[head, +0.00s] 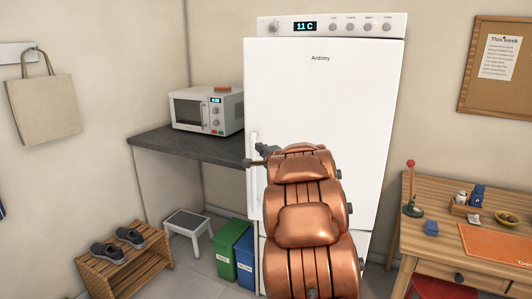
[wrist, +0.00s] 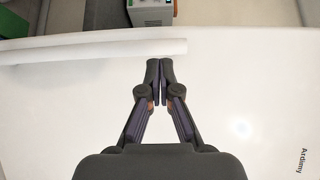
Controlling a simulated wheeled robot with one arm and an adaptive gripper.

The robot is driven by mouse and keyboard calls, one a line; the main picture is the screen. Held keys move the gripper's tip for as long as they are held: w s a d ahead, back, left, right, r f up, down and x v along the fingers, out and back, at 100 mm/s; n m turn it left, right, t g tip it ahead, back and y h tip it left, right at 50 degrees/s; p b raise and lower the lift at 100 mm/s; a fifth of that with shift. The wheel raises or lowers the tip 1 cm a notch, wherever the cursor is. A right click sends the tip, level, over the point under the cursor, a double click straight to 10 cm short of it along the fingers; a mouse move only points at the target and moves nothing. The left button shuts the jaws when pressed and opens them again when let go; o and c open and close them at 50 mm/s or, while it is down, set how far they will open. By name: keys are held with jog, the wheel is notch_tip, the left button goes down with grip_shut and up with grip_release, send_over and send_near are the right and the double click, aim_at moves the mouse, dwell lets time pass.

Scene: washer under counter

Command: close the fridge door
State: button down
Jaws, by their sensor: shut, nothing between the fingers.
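The white fridge door (head: 320,100) faces me, and its left edge juts a little past the panel above and the part below, so it looks slightly ajar. Its gap is not visible. The white bar handle (head: 253,180) runs upright along the left edge. The handle also shows in the wrist view (wrist: 90,52), to the left of and level with the fingertips. My gripper (wrist: 160,68) is shut and empty, in front of the door's outer face near the handle end. Whether it touches the door I cannot tell. In the head view my copper arm hides the lower door.
A dark counter (head: 190,147) with a microwave (head: 190,110) stands left of the fridge, with green (head: 225,250) and blue bins below. A stool (head: 187,222) and shoe rack (head: 125,258) stand further left. A wooden desk (head: 450,190) is at the right.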

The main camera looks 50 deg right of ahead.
aim_at(254, 143)
jog(key=shift+x, duration=1.75)
